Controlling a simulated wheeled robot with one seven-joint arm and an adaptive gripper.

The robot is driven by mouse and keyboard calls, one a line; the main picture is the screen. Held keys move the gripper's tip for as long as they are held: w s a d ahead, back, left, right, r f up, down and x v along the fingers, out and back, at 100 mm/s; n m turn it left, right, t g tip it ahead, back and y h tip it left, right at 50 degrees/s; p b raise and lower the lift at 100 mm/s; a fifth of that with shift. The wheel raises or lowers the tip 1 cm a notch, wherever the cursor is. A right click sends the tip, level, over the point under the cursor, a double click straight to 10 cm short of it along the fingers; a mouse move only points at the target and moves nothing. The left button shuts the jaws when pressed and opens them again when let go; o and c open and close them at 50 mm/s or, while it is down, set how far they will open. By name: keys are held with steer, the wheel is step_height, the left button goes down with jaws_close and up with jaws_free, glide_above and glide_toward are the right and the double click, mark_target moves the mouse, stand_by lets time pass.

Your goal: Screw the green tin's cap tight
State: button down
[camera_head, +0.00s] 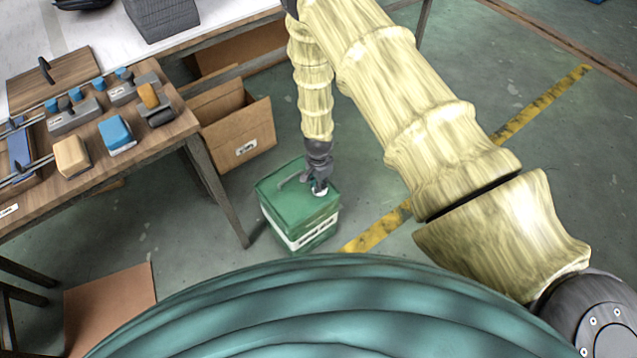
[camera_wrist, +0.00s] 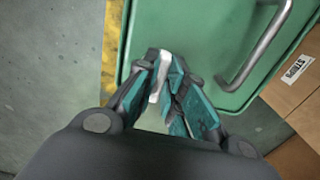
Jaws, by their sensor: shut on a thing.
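The green tin (camera_head: 281,205) stands on the floor below the table's right end, a box-like can with a white label band. Its green top (camera_wrist: 215,60) fills much of the wrist view and carries a grey bar handle (camera_wrist: 257,52). The white cap (camera_wrist: 155,95) sits near a corner of the top, partly hidden by my fingers. My gripper (camera_head: 319,185) points down onto that corner and is shut on the cap; it also shows in the wrist view (camera_wrist: 166,68). The cap's thread and any gap under it are hidden.
An open cardboard box (camera_head: 240,128) stands on the floor behind the tin, close to its left. The wooden table (camera_head: 90,178) at the left holds blocks and small fittings. A yellow floor stripe (camera_head: 375,233) runs to the right of the tin, with bare floor beyond.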

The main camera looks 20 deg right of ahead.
steer(key=c, duration=1.5)
jaws_free()
steer(key=shift+r, duration=0.1)
step_height(320, 180, up, 12)
steer(key=shift+s+d, duration=0.1)
